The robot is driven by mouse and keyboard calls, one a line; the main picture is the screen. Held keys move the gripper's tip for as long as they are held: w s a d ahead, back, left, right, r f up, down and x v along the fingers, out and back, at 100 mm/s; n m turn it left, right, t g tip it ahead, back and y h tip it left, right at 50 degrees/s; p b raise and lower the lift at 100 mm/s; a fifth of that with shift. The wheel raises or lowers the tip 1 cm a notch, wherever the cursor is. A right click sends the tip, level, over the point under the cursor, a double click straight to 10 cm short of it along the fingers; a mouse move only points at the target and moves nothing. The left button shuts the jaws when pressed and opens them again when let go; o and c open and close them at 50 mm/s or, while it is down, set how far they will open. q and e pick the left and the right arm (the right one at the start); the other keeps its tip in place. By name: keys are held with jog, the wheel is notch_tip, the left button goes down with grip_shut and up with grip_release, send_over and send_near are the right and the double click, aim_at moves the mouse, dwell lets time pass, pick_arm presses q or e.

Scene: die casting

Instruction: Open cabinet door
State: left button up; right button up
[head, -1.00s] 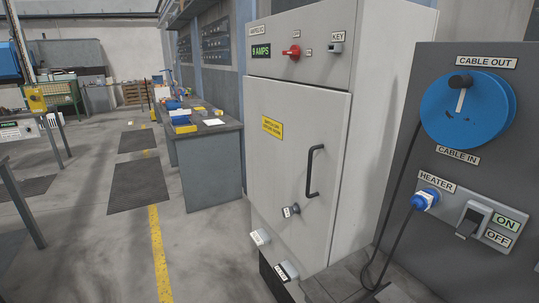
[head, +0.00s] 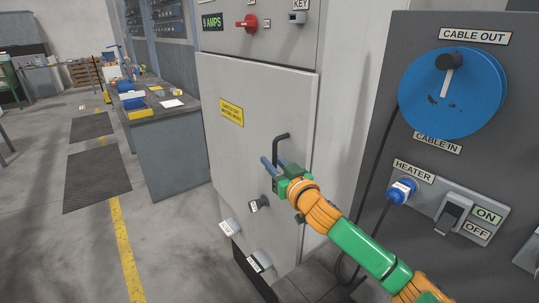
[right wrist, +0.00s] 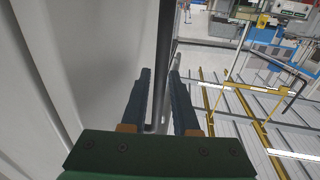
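The grey cabinet door (head: 225,150) is shut in its frame, with a yellow label (head: 231,112) on it. Its black bar handle (head: 281,145) stands near the door's right edge; my gripper hides its lower part in the head view. My right gripper (head: 274,162) is at the handle, fingers pointing to the door side. In the right wrist view the two dark blue fingers (right wrist: 160,85) are apart, with the handle bar (right wrist: 157,105) seen between them. Whether a finger touches the bar is unclear. My left gripper is not in view.
A small knob (head: 252,205) sits on the door below the handle. At right, a dark panel holds a blue cable reel (head: 453,92), a blue plug (head: 402,190) and a hanging black cable. A workbench (head: 165,150) stands at left beyond open floor.

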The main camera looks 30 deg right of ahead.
jog(key=shift+w+d+f, duration=0.1)
jog(key=shift+w+d, duration=0.05)
jog(key=shift+w, duration=0.45)
jog(key=shift+w+d+f, duration=0.1)
jog(key=shift+w+d, duration=0.05)
jog(key=shift+w, duration=0.45)
jog(key=shift+a, duration=0.1)
jog(key=shift+s+r, duration=0.1)
grip_shut()
dwell(0.4)
